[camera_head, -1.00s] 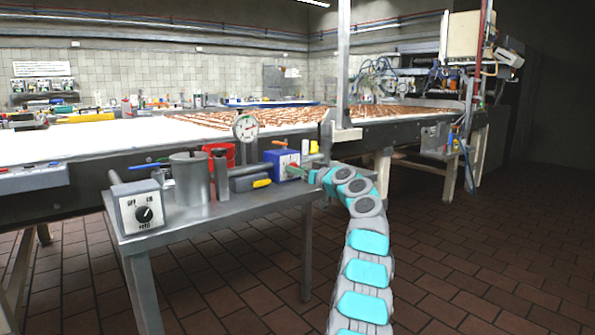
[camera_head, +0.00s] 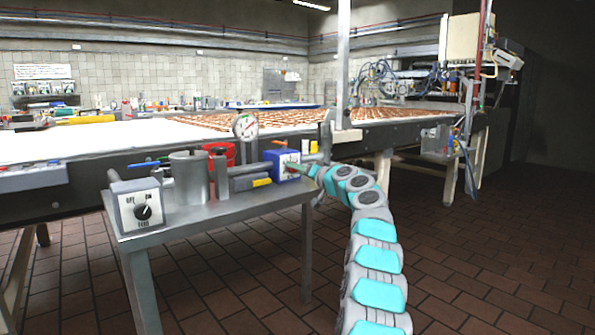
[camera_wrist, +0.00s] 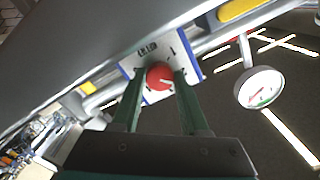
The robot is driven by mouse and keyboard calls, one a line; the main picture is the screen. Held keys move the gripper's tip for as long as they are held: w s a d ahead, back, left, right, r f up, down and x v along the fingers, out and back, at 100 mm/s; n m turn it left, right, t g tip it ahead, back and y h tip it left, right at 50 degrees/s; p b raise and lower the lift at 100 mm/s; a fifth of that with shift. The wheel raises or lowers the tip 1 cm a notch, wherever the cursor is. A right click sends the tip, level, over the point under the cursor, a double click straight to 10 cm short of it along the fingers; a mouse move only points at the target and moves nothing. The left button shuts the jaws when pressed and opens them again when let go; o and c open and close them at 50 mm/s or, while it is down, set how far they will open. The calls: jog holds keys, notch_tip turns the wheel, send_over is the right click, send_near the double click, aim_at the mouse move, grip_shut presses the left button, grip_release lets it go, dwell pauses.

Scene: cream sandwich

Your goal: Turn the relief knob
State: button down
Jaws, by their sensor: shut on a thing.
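The relief knob (camera_wrist: 160,77) is red and round, on the white face of a blue box, in the upper middle of the wrist view. My gripper (camera_wrist: 160,73) has its two green fingers on either side of the knob, shut on it. The white face (camera_wrist: 148,50) carries small dark markings, too small to read. In the camera_head view the blue box (camera_head: 281,164) stands at the right end of the metal side table. My gripper (camera_head: 296,168) reaches it from the right, and the knob is hidden or too small to make out there.
A white box with a black knob (camera_head: 143,212) and a grey cylinder (camera_head: 188,178) are on the left. The long conveyor (camera_head: 100,140) runs behind. The tiled floor at right is clear.

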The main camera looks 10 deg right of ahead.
jog(key=shift+f+m, duration=0.1)
jog(key=shift+m, duration=0.3)
jog(key=shift+c, duration=2.1)
grip_release()
jog(key=shift+b+v, duration=0.55)
jog(key=shift+v, duration=0.2)
jog(key=shift+s+d, duration=0.1)
jog(key=shift+s, duration=0.2)
jog(key=shift+b+v, duration=0.5)
jog(key=shift+v, duration=0.45)
jog(key=shift+b+v, duration=0.5)
jog(key=shift+v, duration=1.35)
